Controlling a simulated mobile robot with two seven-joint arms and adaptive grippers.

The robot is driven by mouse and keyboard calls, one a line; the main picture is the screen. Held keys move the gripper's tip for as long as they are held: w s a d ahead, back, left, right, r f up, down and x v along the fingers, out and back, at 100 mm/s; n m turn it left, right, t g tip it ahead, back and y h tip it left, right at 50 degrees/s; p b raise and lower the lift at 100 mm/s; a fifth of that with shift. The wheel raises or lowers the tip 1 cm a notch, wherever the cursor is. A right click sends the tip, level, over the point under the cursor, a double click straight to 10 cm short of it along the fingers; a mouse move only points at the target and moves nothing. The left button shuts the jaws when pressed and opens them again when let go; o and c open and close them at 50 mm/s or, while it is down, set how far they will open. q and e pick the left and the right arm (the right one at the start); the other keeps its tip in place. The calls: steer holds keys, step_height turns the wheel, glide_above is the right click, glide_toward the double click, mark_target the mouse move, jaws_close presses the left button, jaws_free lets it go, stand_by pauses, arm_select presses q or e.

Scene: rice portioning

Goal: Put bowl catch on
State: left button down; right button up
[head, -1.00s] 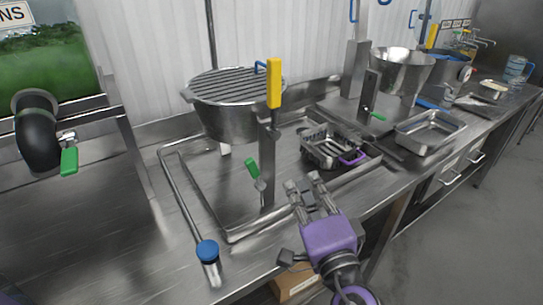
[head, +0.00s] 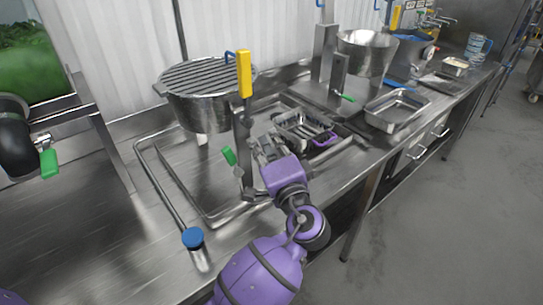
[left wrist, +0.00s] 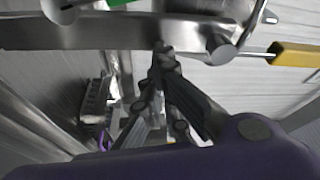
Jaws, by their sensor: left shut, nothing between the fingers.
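The steel bowl (head: 205,110) with a slatted top stands at the back left of a shallow steel tray on the counter. In front of it is a steel post (head: 242,135) with a yellow-handled lever (head: 245,72) at its top and a green handle (head: 229,156) lower down. Which part is the bowl catch I cannot tell. My left gripper (head: 262,146) is shut and empty, just right of the post. In the left wrist view its fingertips (left wrist: 162,50) are close to a steel bar (left wrist: 100,30); contact is unclear. The yellow handle (left wrist: 297,55) shows at right. My right gripper is not in view.
A slotted steel basket with a purple handle (head: 326,138) sits just right of my gripper. A steel funnel bowl (head: 366,55) and an empty pan (head: 397,108) stand farther right. The tray's left part is clear.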

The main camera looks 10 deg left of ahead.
mark_target(230, 156)
arm_select(q)
steer(key=s+a, duration=0.1)
steer(key=s+a+f+p, duration=0.1)
steer(key=s, duration=0.1)
steer(key=shift+a, duration=0.25)
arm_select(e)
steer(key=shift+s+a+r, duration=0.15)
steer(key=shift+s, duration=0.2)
arm_select(q)
steer(key=shift+f, duration=0.1)
